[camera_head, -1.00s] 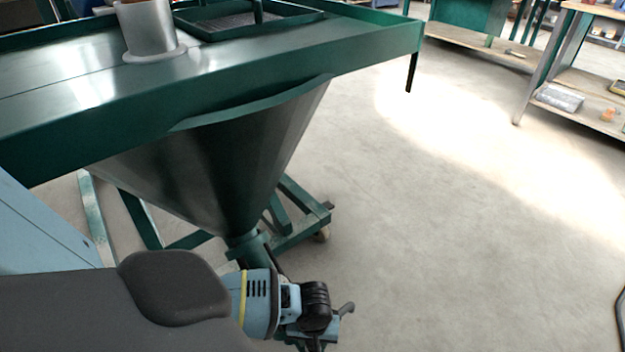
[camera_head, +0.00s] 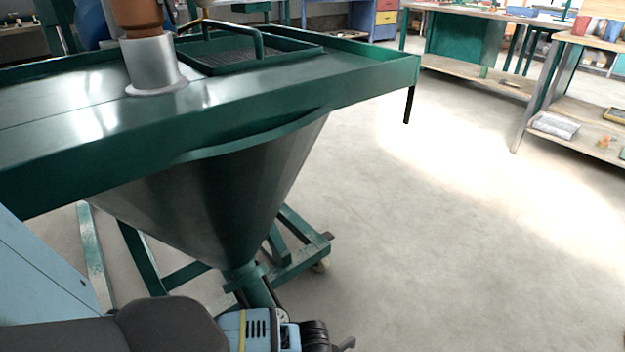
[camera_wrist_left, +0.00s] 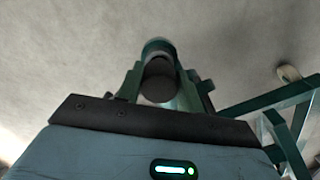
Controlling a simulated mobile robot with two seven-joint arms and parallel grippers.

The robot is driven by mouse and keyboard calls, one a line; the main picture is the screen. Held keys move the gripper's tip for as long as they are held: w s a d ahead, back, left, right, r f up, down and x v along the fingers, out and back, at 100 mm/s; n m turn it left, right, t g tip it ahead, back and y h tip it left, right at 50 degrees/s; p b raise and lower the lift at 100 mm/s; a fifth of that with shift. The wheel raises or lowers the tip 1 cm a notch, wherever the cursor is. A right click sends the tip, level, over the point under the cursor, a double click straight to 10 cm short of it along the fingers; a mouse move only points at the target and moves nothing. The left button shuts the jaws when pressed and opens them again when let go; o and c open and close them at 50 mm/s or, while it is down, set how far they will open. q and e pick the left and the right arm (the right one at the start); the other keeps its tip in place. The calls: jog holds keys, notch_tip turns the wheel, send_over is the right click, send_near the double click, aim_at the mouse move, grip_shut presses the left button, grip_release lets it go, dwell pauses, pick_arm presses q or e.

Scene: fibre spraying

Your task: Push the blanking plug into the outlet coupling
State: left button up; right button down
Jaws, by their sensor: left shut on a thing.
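My left gripper (camera_wrist_left: 160,88) is shut on the blanking plug (camera_wrist_left: 159,84), a dark round piece between its fingers in the left wrist view. Just beyond the plug is the dark round end of a pipe with a teal rim, which looks like the outlet coupling (camera_wrist_left: 158,46). Plug and coupling overlap in this view, so I cannot tell whether they touch. In the head view the hopper (camera_head: 215,195) narrows to a green outlet pipe (camera_head: 258,290). My right gripper is not in view.
The green table (camera_head: 365,75) stands above the hopper, with a grey collar (camera_head: 152,65) and a mesh tray (camera_head: 235,55) on it. The green stand's leg with a caster (camera_head: 321,265) is near the outlet. The floor (camera_head: 450,220) to the right is open.

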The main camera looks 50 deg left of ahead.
pick_arm(q)
jog(key=shift+f, duration=0.65)
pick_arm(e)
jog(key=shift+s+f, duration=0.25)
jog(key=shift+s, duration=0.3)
pick_arm(q)
jog(key=shift+f, duration=0.25)
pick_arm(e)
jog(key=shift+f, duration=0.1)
pick_arm(q)
jog(key=o, duration=1.1)
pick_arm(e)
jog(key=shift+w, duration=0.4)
pick_arm(q)
jog(key=shift+r, duration=0.3)
notch_tip(320, 180, up, 6)
jog(key=p, duration=0.2)
jog(key=shift+r+p, duration=0.1)
jog(key=shift+p, duration=0.3)
jog(key=shift+r, duration=0.55)
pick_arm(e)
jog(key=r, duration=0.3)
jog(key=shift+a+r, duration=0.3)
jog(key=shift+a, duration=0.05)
